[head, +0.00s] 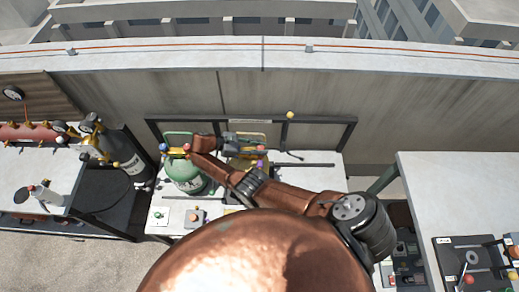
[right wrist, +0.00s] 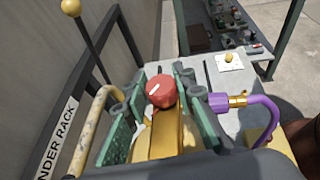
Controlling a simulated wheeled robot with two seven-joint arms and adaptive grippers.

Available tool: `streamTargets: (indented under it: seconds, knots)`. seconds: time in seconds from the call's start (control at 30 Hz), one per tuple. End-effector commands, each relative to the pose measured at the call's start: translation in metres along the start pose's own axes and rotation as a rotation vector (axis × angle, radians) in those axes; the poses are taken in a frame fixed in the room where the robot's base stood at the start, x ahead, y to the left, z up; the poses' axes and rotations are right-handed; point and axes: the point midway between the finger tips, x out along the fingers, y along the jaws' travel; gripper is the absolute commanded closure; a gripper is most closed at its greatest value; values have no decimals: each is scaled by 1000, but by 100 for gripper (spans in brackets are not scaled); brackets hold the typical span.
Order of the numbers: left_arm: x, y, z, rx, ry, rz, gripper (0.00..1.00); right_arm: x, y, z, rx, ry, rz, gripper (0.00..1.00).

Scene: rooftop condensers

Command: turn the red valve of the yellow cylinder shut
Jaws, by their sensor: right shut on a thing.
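The yellow cylinder (right wrist: 170,138) stands upright in the rack, with a rounded red valve (right wrist: 162,91) on top bearing a white mark. My right gripper (right wrist: 161,82) has its green pads on both sides of the red valve and is shut on it. In the head view my right arm reaches over the bench to the cylinder's top, where the gripper (head: 240,144) hides most of the yellow cylinder (head: 244,162). A purple hose (right wrist: 262,102) with a brass fitting runs at the cylinder's right. My left gripper is not in view.
A green cylinder (head: 186,177) stands just left of the yellow one. The dark rack frame (head: 320,122) runs behind them, and a yellow-knobbed lever (right wrist: 90,40) stands close to the gripper. A grey bottle (head: 127,155) stands further left. The bench's right part (head: 310,180) is largely clear.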

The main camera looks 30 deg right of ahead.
Motion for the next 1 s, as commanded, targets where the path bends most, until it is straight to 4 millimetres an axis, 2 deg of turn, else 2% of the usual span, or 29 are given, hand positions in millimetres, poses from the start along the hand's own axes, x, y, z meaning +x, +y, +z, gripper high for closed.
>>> streamTargets:
  seconds: [0.47,0.5,0.77,1.0]
  knots:
    - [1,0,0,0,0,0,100,1,2,2,11,-3,-13,100]
    - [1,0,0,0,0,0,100,1,2,2,11,-3,-13,75]
    - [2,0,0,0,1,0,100,0,1,1,8,-1,-12,57]
    - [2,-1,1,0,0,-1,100,0,1,0,7,0,-12,57]
